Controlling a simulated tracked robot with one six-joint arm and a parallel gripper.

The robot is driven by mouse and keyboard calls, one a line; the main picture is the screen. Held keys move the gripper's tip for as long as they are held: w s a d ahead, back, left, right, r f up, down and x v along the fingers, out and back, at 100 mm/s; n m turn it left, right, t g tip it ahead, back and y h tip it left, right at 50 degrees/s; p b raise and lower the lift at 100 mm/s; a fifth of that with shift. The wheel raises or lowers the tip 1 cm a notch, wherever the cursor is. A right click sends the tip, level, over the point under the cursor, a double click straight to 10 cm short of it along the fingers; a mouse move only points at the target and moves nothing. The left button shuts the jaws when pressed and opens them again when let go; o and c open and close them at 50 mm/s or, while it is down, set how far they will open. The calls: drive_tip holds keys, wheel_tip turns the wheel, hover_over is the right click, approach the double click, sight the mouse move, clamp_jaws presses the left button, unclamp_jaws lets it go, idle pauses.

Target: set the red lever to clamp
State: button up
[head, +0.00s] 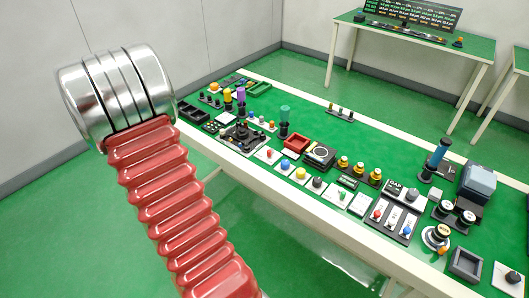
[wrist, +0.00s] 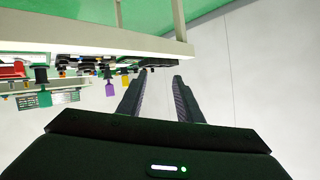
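A dark panel (head: 381,228) with white strips stands near the table's front edge, right of the middle in the head view. A small red knob (head: 378,213), probably the red lever, is on its left strip. A blue knob (head: 406,230) is on its right strip. The lever's setting and any clamp lettering are too small to read. My gripper (wrist: 158,77) shows in the wrist view with its two dark fingers apart and nothing between them. It is away from the panel, which I cannot make out in the wrist view. The gripper is not visible in the head view.
The long green table (head: 345,140) is crowded with buttons, knobs, trays and upright posts. A grey tray (head: 466,264) stands to the right of the panel. Another green table (head: 415,42) stands behind. The wrist view looks upside down, with the table edge (wrist: 100,47) above.

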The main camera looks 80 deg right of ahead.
drive_tip(key=s+d+f+m+g+h, duration=0.4)
drive_tip(key=s+d, duration=0.3)
drive_tip(key=s, duration=0.4)
drive_tip(key=g+h, duration=0.1)
drive_tip(key=g, duration=0.5)
approach(268, 154)
drive_tip(key=v, duration=0.3)
drive_tip(key=shift+s+a+f, duration=0.1)
drive_tip(key=shift+s+f, duration=0.05)
drive_tip(key=shift+s, duration=0.1)
drive_tip(key=shift+d, duration=0.2)
drive_tip(key=x, duration=1.3)
drive_tip(key=shift+d+r, duration=0.2)
drive_tip(key=shift+d, duration=0.1)
clamp_jaws()
